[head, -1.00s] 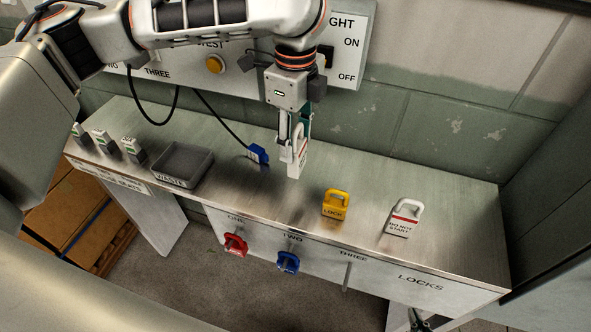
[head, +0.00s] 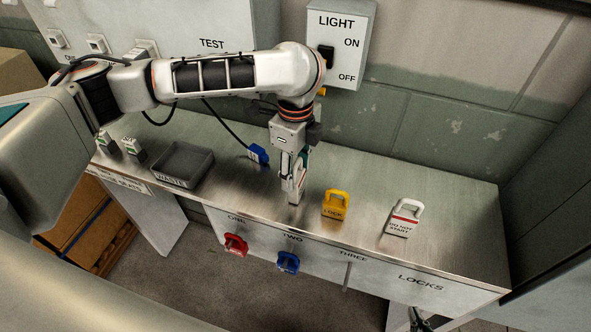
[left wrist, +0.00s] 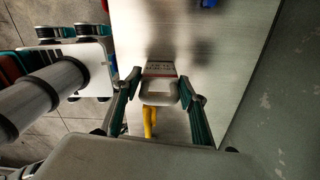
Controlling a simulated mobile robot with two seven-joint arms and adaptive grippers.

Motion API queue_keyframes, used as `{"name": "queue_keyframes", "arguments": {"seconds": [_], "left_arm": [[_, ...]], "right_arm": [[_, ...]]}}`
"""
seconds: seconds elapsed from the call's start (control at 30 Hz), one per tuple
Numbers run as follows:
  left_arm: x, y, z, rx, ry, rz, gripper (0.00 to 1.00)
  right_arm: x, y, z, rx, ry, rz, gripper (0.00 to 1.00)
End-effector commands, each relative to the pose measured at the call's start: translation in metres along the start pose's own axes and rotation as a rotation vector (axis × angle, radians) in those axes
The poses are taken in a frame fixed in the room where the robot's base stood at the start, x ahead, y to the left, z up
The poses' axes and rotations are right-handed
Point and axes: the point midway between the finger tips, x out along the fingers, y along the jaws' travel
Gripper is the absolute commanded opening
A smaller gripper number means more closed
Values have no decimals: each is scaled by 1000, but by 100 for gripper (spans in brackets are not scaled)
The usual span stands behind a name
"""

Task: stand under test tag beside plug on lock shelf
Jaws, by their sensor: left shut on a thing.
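My left gripper (head: 293,178) is shut on a white tag (head: 293,194) with a red band. The tag also shows between the fingers in the left wrist view (left wrist: 160,70); its lettering is too small to read surely. The tag is upright, at or just above the steel lock shelf (head: 350,178); I cannot tell whether it touches. The blue plug (head: 258,154) lies on the shelf to the tag's back left, apart from it, with a black cable. A dark part of my right gripper (head: 418,322) shows at the bottom edge; its jaws are unclear.
A yellow lock (head: 335,204) stands right of the held tag. A grey waste tray (head: 181,165) is on the left. Red (head: 235,245) and blue (head: 288,262) locks hang on the front. The shelf's right end is bare.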

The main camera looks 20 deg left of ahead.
Motion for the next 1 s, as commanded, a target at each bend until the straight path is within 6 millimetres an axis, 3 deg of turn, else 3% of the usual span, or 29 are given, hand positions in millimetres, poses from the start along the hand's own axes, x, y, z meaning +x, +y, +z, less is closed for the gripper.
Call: {"name": "queue_keyframes", "arguments": {"seconds": [0.1, 0.13, 0.2, 0.57, 1.0], "left_arm": [[2, 0, 0, 0, 0, 1, 19], [3, 0, 0, 1, 0, 1, 47], [2, 0, 0, 1, 0, 1, 59], [0, 0, 0, 0, 0, 0, 59], [-62, -1, 0, 1, -1, -3, 59]], "right_arm": [[0, 0, 1, 0, -2, 0, 0], [0, 0, 1, 0, -2, 0, 0], [0, 0, 2, -1, -2, 0, 0], [-1, 2, 4, -12, -5, -2, 0], [0, -1, 3, -8, -3, -5, 0]]}}
